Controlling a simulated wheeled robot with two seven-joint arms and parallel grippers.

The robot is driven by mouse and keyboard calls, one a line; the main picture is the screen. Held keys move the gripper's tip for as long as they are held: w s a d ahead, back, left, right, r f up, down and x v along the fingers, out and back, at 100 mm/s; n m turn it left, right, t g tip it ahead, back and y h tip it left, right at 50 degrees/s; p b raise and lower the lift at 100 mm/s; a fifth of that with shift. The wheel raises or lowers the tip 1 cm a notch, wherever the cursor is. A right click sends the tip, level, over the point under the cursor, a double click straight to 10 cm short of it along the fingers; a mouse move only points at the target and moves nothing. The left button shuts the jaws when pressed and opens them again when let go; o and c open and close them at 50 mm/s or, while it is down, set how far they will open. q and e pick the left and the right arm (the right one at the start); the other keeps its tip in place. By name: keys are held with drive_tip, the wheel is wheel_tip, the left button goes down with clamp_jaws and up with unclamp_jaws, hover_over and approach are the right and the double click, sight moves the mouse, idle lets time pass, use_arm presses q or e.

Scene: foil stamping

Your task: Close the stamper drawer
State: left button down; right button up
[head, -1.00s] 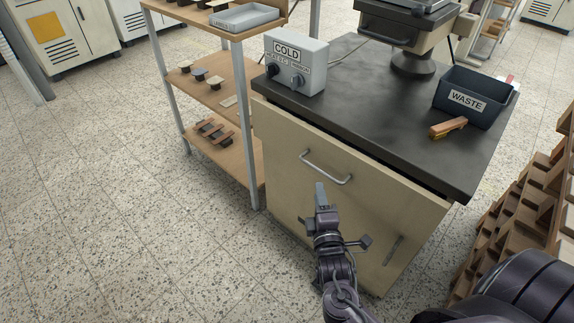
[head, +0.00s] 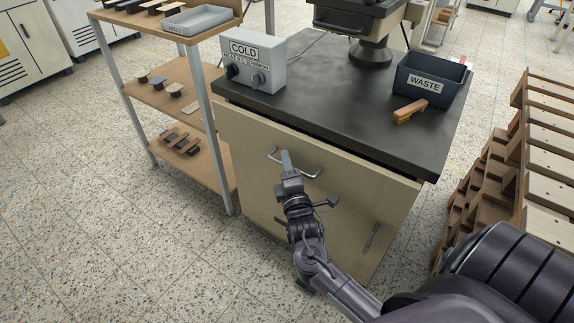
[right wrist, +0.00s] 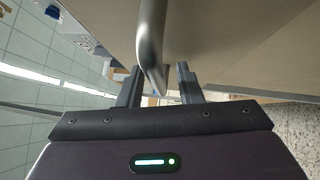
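The beige drawer front (head: 330,205) under the black worktop has a metal bar handle (head: 312,174). Its top edge stands a little out from the worktop, with a dark gap at the right. My right gripper (head: 287,158) is at the handle, overlapping its left part. In the right wrist view the two fingers (right wrist: 158,82) are apart, and the handle bar (right wrist: 150,45) runs down between them; I cannot tell whether they touch it. The stamper (head: 365,20) stands on the worktop at the back. My left gripper is not in view.
On the worktop (head: 330,110) are a grey COLD control box (head: 255,62), a dark WASTE bin (head: 430,85) and a wooden-handled brush (head: 410,111). A shelf rack (head: 215,130) stands close at the left. Wooden pallets (head: 500,160) stand at the right. Floor is clear at front left.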

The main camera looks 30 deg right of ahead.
sight(295, 157)
clamp_jaws()
drive_tip(key=d, duration=0.1)
drive_tip(key=w+d+p, duration=0.1)
drive_tip(key=d, duration=0.1)
drive_tip(key=shift+r, duration=0.1)
drive_tip(key=shift+w+d, duration=0.2)
drive_tip(key=shift+d, duration=0.1)
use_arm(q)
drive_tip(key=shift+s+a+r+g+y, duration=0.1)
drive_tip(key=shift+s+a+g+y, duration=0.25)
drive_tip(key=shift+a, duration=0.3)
use_arm(e)
unclamp_jaws()
drive_tip(key=shift+d, duration=0.1)
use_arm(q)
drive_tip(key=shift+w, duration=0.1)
